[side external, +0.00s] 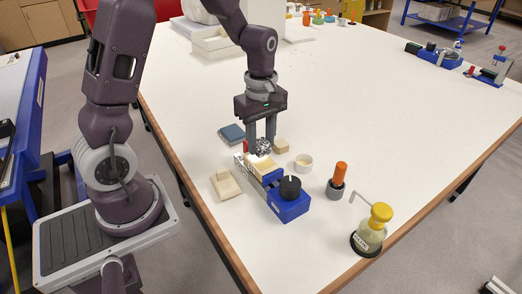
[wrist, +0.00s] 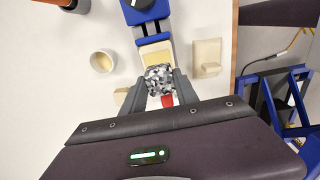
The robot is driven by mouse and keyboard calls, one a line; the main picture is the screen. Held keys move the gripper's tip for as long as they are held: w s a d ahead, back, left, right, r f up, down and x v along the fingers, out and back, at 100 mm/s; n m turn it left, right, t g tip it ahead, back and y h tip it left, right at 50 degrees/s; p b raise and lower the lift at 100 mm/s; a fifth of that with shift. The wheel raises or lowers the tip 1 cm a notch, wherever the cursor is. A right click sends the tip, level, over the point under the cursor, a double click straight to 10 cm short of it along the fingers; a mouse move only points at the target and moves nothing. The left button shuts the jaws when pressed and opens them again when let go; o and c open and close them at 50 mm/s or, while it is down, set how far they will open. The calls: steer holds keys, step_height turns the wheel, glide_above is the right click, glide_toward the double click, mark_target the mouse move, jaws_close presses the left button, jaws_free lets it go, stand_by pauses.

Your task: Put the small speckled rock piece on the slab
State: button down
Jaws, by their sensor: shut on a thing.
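The small speckled rock piece (side external: 263,147), mottled black, grey and white, is between the fingertips of my gripper (side external: 262,146). In the wrist view the rock piece (wrist: 158,78) fills the gap between the two fingers of my gripper (wrist: 160,84), which is shut on it. The pale yellow slab (side external: 262,168) sits in a blue vise (side external: 289,206) with a black knob. In the wrist view the slab (wrist: 156,53) lies just beyond the rock piece, whose edge overlaps it in the picture. The rock piece appears slightly above the slab; I cannot tell whether they touch.
A cream block (side external: 226,185) lies left of the vise. A small cup (side external: 303,163), a tan block (side external: 281,145) and a blue block (side external: 232,134) are close by. An orange-handled tool (side external: 338,182) and a yellow-capped bottle (side external: 372,232) stand to the right. The table's middle is clear.

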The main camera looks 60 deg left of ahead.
mark_target(261, 143)
steer(key=shift+f, duration=1.45)
steer(key=shift+f, duration=0.15)
steer(key=c, duration=0.9)
jaws_free()
